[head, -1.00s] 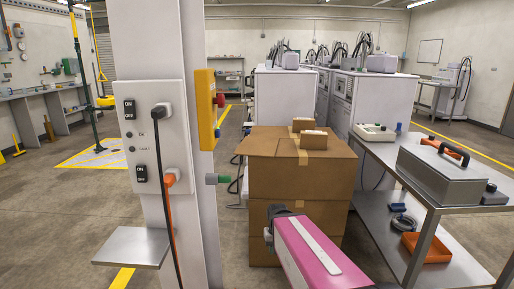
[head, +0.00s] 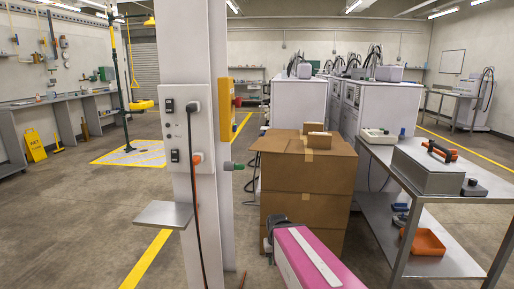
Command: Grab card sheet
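No separate card sheet can be clearly made out. A flat brown cardboard top (head: 274,141) covers the stacked cartons (head: 285,178) right of the pillar and juts out at the left. I cannot tell whether it is a loose sheet or a flap. Two small brown boxes lie on it, and a strip of tape runs down the carton's front. My pink and white arm reaches in at the bottom centre, in front of the cartons. Its dark end, my gripper (head: 272,232), is low beside them and apart from the cardboard top. Its fingers cannot be made out.
A grey pillar (head: 206,80) with a switch panel (head: 188,130) and a small metal shelf (head: 175,214) stands left of the cartons. The floor at left is open.

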